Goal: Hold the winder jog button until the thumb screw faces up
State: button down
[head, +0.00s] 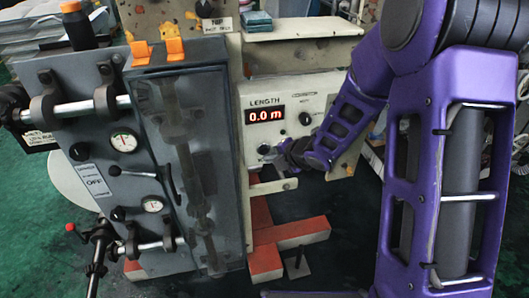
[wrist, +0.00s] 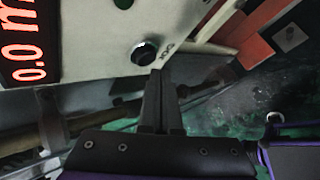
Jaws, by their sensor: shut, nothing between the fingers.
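The jog button (wrist: 143,53) is a small dark round button on the cream control panel (head: 315,100), beside a printed label that reads JOG. In the head view a round control (head: 264,149) sits below the LENGTH display, close to my fingertips. My gripper (head: 272,158) is shut and empty. In the wrist view its closed fingers (wrist: 158,75) end just below and right of the jog button; I cannot tell whether they touch it. I cannot make out the thumb screw in either view.
The red LENGTH display (head: 265,115) reads 0.0 m. A dark knob (head: 305,119) is right of it. A grey cabinet (head: 150,165) with gauges, clamps and a lever stands at left. Red and cream feet (head: 300,232) lie on the green floor. A dark rod (head: 98,268) juts out at lower left.

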jog(key=shift+s+d+b, duration=0.2)
jog(key=shift+s+b, duration=0.1)
jog(key=shift+s, duration=0.5)
jog(key=shift+s+d+b, duration=0.25)
jog(key=shift+s+b, duration=0.05)
jog(key=shift+s, duration=0.5)
jog(key=shift+s+d+b, duration=0.2)
jog(key=shift+s+b, duration=0.1)
jog(key=shift+s, duration=0.5)
